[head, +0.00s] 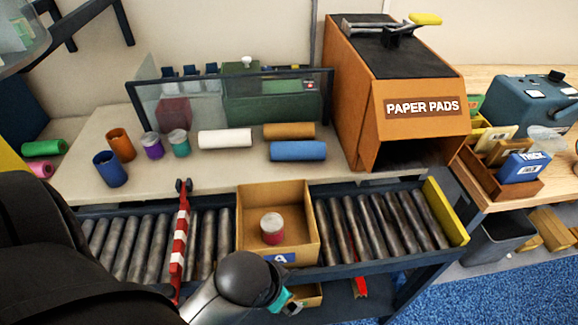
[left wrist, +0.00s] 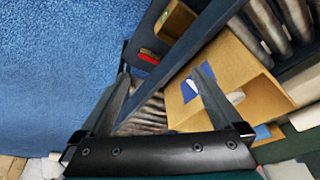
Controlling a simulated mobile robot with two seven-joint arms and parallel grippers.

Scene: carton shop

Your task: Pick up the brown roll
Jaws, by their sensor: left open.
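The brown roll (head: 289,131) lies on its side on the bench, behind a blue roll (head: 298,151) and to the right of a white roll (head: 225,139). My left arm reaches in low at the front, by the conveyor's near edge, well in front of the brown roll. My left gripper (left wrist: 163,78) is open in the left wrist view, with nothing between its fingers. Its fingers are mostly hidden in the head view. The brown roll is not visible in the left wrist view. My right gripper is not in view.
An open carton (head: 309,225) holding a round tin (head: 272,228) sits on the roller conveyor, near my left gripper. A striped bar (head: 180,240) crosses the rollers. The paper pads box (head: 392,90) stands right of the rolls; a clear-panelled rack (head: 135,92) stands behind them.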

